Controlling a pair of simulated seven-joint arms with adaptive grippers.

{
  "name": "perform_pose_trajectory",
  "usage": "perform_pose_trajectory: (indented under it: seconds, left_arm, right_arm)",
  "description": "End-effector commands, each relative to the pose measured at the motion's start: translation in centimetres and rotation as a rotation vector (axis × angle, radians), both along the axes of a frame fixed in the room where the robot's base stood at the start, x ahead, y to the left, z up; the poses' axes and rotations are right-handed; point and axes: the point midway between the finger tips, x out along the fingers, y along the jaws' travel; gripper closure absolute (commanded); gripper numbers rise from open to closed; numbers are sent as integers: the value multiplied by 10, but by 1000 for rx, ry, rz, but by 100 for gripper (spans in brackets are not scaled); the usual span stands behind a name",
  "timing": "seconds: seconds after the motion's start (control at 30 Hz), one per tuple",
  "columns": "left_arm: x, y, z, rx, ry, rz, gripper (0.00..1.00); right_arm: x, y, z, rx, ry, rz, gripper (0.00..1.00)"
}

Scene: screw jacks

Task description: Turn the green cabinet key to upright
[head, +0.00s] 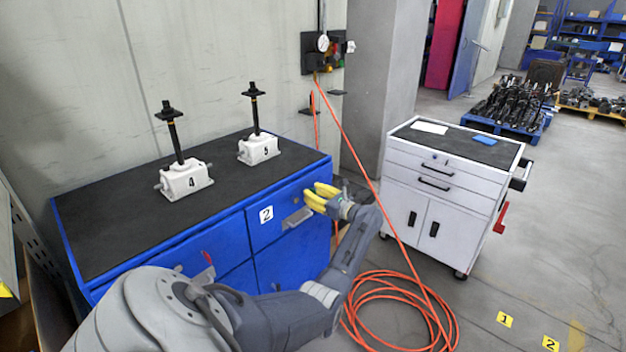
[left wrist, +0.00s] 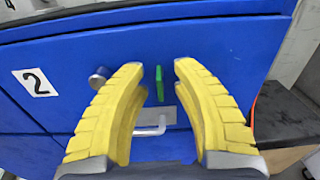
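The green key (left wrist: 159,84) shows in the left wrist view on the blue cabinet front, seen as a narrow strip running nearly straight up and down in the picture. My left gripper (left wrist: 159,67) is open, with one yellow finger to each side of the key and a gap on both sides. In the head view my left gripper (head: 318,195) is at the right part of the blue cabinet (head: 290,256), close to its front, and the key is hidden there. My right gripper is not in view.
A round metal knob (left wrist: 98,77) is left of the key, and a metal handle (left wrist: 150,130) is below it. Screw jacks 4 (head: 185,182) and 5 (head: 259,150) stand on the cabinet. An orange hose (head: 395,280) hangs down and coils nearby. A white cart (head: 437,205) stands right.

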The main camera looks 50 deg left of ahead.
Motion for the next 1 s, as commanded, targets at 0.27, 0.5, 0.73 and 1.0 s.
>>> perform_pose_trajectory:
  seconds: [0.27, 0.5, 0.73, 1.0]
  left_arm:
    - [5, -33, -1, -3, 0, -2, 73]
    - [10, -74, -1, -3, 0, -2, 73]
    - [14, -104, -1, -2, -1, -1, 73]
    - [16, -117, 0, 0, 0, 0, 73]
  right_arm:
    - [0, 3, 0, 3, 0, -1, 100]
    - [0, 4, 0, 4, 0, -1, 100]
    - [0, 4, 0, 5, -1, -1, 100]
    - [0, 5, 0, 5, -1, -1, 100]
